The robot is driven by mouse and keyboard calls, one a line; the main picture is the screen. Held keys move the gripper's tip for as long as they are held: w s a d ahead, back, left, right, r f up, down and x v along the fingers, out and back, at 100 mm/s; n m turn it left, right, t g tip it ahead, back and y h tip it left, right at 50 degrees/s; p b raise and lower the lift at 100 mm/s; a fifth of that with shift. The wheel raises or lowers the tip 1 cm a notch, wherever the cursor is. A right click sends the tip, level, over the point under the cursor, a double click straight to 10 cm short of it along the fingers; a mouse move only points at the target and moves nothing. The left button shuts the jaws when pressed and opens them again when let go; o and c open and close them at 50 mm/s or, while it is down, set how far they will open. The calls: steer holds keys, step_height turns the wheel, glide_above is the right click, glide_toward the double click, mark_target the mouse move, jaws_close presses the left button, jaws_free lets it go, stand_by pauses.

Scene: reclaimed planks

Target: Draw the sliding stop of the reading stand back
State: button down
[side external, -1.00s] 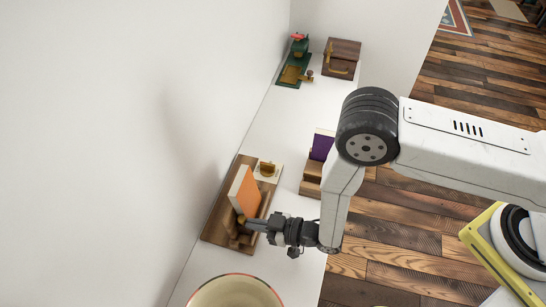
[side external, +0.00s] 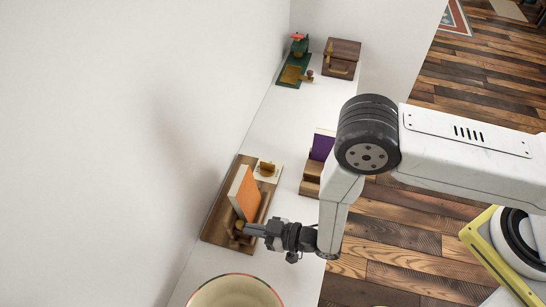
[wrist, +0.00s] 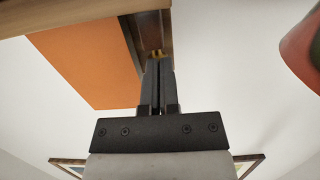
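The reading stand (side external: 218,224) is a brown wooden board on the white shelf, with an orange book (side external: 244,193) leaning on it. The book also shows in the wrist view (wrist: 88,62). The sliding stop is a wooden piece with a small brass knob (side external: 239,225) at the near end of the book. In the wrist view the brass knob (wrist: 157,53) shows at my fingertips, under the dark wood. My gripper (side external: 247,229) reaches in from the right. Its fingers (wrist: 159,65) are close together with a thin gap and appear shut on the knob. The fingertips partly hide the contact.
A patterned-rim pot (side external: 235,290) stands close by in front. A wooden holder with a purple book (side external: 322,146) is behind my arm. A green device (side external: 297,60) and a wooden box (side external: 341,58) stand at the far end. The wall is close on the left.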

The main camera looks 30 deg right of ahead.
steer(key=shift+s, duration=0.2)
steer(key=shift+f+v, duration=0.2)
steer(key=shift+v, duration=0.95)
steer(key=shift+f+v, duration=0.25)
steer(key=shift+v, duration=0.95)
steer(key=shift+w, duration=0.1)
steer(key=w+d+r+m+g+h, duration=0.3)
steer(key=w+d+r+m+h, duration=0.2)
steer(key=w+d+r+h, duration=0.6)
steer(key=s+d+r+m+g, duration=0.2)
steer(key=s+d+r, duration=0.4)
steer(key=d, duration=0.4)
steer(key=s+d+r+m+g, duration=0.2)
steer(key=s+d+r, duration=0.3)
steer(key=d, duration=0.5)
steer(key=shift+s+d+r+g, duration=0.3)
steer(key=shift+s+r+g, duration=0.1)
steer(key=shift+s+g, duration=0.55)
